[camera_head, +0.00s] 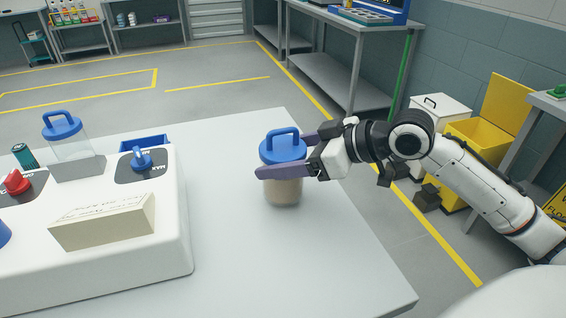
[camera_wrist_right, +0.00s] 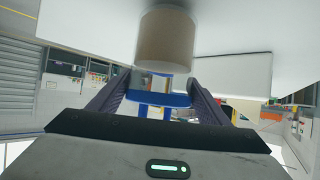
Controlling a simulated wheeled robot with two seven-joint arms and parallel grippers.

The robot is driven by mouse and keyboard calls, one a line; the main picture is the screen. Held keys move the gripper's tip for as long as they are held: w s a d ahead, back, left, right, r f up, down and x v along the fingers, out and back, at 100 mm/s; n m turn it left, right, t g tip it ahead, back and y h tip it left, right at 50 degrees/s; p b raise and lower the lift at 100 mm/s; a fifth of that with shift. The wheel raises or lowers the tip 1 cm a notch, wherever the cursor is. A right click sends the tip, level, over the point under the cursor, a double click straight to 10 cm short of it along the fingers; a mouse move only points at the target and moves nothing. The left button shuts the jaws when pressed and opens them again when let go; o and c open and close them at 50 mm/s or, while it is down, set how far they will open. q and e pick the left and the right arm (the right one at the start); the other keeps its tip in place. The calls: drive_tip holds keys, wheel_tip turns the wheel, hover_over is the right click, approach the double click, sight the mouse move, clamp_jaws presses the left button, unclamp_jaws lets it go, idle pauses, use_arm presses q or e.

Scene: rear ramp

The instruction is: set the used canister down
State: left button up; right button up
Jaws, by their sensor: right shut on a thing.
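The used canister (camera_head: 283,190) has a blue lid with a loop handle and a clear body with beige contents. It is upright over the right part of the pale table (camera_head: 330,250); I cannot tell if its base touches the top. My right gripper (camera_head: 281,160) is shut on it from the right, purple fingers on either side just below the lid. In the right wrist view the canister (camera_wrist_right: 166,45) appears upside down between the fingers (camera_wrist_right: 160,95). My left gripper is not in view.
A white machine (camera_head: 150,260) stands left on the table, with a clear blue-lidded canister (camera_head: 70,148), a red knob (camera_head: 17,182), a blue knob (camera_head: 142,160) and a cream block (camera_head: 103,221). A blue tray (camera_head: 144,142) lies behind it. The table around the held canister is clear.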

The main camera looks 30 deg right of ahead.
drive_tip(key=shift+f, duration=0.5)
drive_tip(key=shift+f, duration=0.1)
drive_tip(key=o, duration=1.2)
drive_tip(key=shift+f, duration=0.2)
drive_tip(key=o, duration=0.4)
drive_tip(key=shift+c, duration=0.2)
drive_tip(key=shift+r, duration=0.15)
